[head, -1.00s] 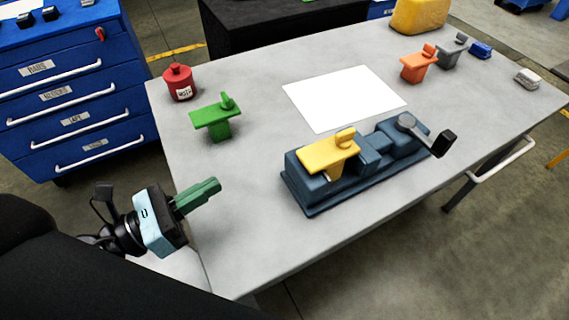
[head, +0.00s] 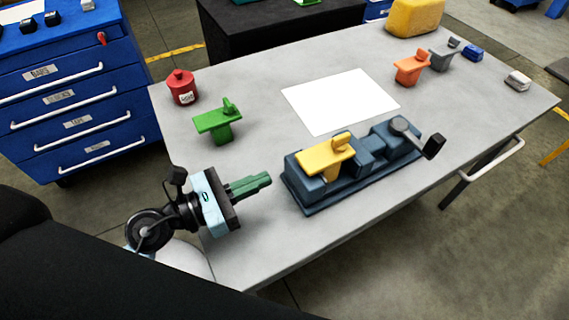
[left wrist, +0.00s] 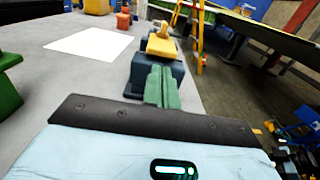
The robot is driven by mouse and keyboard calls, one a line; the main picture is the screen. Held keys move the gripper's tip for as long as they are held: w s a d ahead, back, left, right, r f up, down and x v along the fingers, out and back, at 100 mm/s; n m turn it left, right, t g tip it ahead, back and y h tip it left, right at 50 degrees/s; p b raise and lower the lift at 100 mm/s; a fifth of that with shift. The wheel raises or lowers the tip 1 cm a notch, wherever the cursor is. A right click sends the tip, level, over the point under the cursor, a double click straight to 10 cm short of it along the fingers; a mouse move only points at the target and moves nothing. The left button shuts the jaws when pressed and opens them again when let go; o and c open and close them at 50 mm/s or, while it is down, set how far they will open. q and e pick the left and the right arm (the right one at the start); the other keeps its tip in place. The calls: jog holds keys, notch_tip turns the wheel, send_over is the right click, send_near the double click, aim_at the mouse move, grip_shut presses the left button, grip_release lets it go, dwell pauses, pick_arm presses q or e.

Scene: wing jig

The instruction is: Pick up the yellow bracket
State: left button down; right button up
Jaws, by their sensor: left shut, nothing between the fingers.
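The yellow bracket (head: 326,155) sits on the left part of the blue-grey jig (head: 318,195) on the table, with a small knob standing up at its back right. It also shows in the left wrist view (left wrist: 160,46), just beyond the fingertips. My left gripper (head: 268,180) has green fingers that are shut with nothing between them. It is left of the jig, pointing toward it and apart from the bracket. In the left wrist view the fingers (left wrist: 160,75) hide part of the jig's near side. My right gripper is not in view.
A green bracket (head: 218,121) and a red canister (head: 182,87) stand at the table's left. A white sheet (head: 340,100) lies behind the jig. Orange (head: 411,68) and grey (head: 441,58) brackets stand far right. The jig's crank handle (head: 433,146) sticks out at right.

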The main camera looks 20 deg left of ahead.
aim_at(300, 163)
pick_arm(q)
jog(key=shift+p+x, duration=0.5)
jog(key=shift+x, duration=2.6)
jog(key=shift+w+d+p, duration=0.4)
jog(key=shift+w+d, duration=0.25)
jog(key=shift+f, duration=0.1)
